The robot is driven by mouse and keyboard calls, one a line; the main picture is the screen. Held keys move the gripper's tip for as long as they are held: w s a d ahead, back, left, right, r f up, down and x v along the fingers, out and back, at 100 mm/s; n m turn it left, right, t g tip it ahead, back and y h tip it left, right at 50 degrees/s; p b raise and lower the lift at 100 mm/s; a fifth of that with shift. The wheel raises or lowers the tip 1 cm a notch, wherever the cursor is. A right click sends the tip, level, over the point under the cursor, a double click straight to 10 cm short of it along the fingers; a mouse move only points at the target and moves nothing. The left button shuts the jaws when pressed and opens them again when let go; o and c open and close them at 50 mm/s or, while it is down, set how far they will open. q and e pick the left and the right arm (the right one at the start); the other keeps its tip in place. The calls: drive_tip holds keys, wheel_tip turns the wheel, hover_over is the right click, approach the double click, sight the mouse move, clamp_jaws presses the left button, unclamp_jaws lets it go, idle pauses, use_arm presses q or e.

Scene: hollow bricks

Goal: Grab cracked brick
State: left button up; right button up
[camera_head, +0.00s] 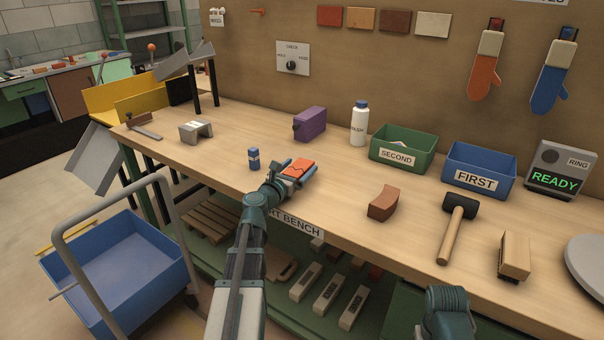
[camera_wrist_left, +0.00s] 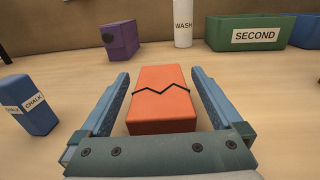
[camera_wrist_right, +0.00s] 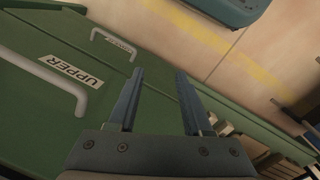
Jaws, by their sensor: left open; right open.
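The cracked brick (camera_head: 299,168) is orange-red and lies on the wooden bench. In the left wrist view the brick (camera_wrist_left: 161,98) shows a black zigzag crack across its top. My left gripper (camera_head: 296,170) is open, with its blue-lined fingers on either side of the brick. In the left wrist view the left gripper (camera_wrist_left: 161,95) has a small gap between each finger and the brick. My right gripper (camera_wrist_right: 157,100) is open and empty, in front of a green drawer front with an UPPER label (camera_wrist_right: 72,72).
A blue chalk box (camera_head: 254,158) stands just left of the brick, and a purple block (camera_head: 309,123) behind it. Green SECOND (camera_head: 427,158) and blue FIRST (camera_head: 504,186) bins stand at the back. A brown curved brick (camera_head: 383,204) and a mallet (camera_head: 451,233) lie to the right.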

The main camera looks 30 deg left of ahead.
use_arm(q)
clamp_jaws()
idle(0.3)
drive_tip(key=shift+r, duration=0.2)
